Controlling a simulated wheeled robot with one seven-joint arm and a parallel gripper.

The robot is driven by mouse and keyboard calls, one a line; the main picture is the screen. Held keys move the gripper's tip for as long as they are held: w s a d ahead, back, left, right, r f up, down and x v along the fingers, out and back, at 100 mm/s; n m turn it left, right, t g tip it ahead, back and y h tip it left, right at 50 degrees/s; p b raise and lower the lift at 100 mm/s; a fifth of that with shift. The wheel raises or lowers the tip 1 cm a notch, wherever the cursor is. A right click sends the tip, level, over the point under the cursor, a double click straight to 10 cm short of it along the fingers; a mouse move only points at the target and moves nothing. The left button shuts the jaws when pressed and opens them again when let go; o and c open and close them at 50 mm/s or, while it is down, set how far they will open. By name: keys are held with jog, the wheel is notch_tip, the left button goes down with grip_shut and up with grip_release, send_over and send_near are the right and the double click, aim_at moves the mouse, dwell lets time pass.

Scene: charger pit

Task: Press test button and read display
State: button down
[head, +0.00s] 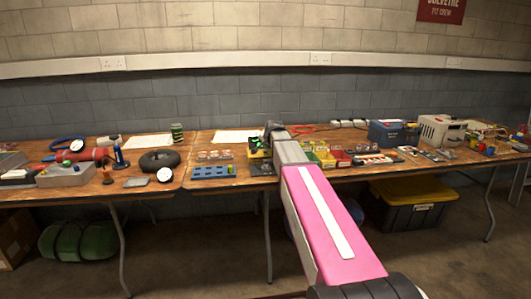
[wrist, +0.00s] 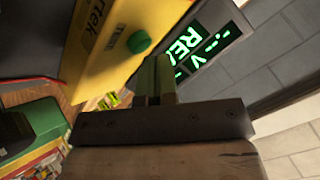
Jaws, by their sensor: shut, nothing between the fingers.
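The yellow tester (wrist: 100,45) fills the upper left of the wrist view, tilted in the picture. Its round green test button (wrist: 139,42) stands on the yellow face. Its dark display (wrist: 203,40) shows green characters, with "V" and "REA" readable and dashes or dots for the number; the rest is hidden behind my gripper. My gripper (wrist: 156,62) is shut and empty. Its fingertips are just beside the button in the picture; I cannot tell whether they touch. In the head view the tester (head: 254,146) is small and partly covered by my arm.
A blue rack (head: 212,171) lies left of my arm on the wooden table. A block wall is behind.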

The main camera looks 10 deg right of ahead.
jog(key=shift+f, duration=0.4)
dwell(0.7)
jog(key=shift+r, duration=0.8)
jog(key=shift+r, duration=2.5)
